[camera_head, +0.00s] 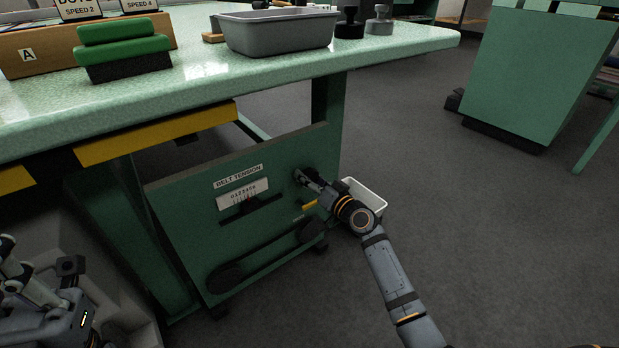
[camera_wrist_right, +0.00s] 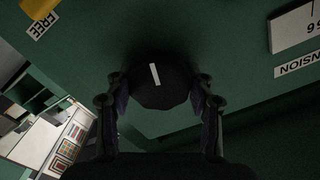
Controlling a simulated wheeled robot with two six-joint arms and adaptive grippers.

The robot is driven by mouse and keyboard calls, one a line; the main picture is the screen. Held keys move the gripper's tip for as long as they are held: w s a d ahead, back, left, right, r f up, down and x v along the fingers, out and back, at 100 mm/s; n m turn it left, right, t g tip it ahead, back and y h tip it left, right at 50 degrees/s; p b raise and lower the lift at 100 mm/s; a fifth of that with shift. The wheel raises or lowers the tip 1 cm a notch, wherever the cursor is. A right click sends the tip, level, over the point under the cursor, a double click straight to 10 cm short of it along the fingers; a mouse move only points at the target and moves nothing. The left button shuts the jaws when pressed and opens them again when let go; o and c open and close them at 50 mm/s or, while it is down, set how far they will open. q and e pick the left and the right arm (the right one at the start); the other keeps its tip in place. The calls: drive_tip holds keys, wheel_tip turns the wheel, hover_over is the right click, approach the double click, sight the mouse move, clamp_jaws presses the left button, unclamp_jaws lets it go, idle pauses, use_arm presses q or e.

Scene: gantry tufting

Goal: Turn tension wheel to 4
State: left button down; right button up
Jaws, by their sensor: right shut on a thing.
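The tension wheel (camera_wrist_right: 158,84) is a dark round knob with a white mark on its face, in the middle of the right wrist view. My right gripper (camera_head: 302,178) is shut on it, one finger on each side (camera_wrist_right: 157,98). In the head view the gripper mostly hides the wheel. The belt tension scale (camera_head: 243,194) is a white plate on the green panel, numbered from 0, with a small red pointer low near its middle. I cannot read its exact number. My left gripper (camera_head: 18,268) is at the lower left, away from the panel; its jaws are unclear.
The green panel (camera_head: 185,215) hangs under the speckled table (camera_head: 215,75). A yellow lever (camera_head: 310,205) and a dark belt cover (camera_head: 260,262) are below the wheel. A white bin (camera_head: 372,193) stands behind my right wrist. The floor to the right is clear.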

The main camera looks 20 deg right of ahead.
drive_tip(key=shift+f+m, duration=0.1)
drive_tip(key=shift+m, duration=0.3)
drive_tip(key=o, duration=1.2)
drive_tip(key=v, duration=1.2)
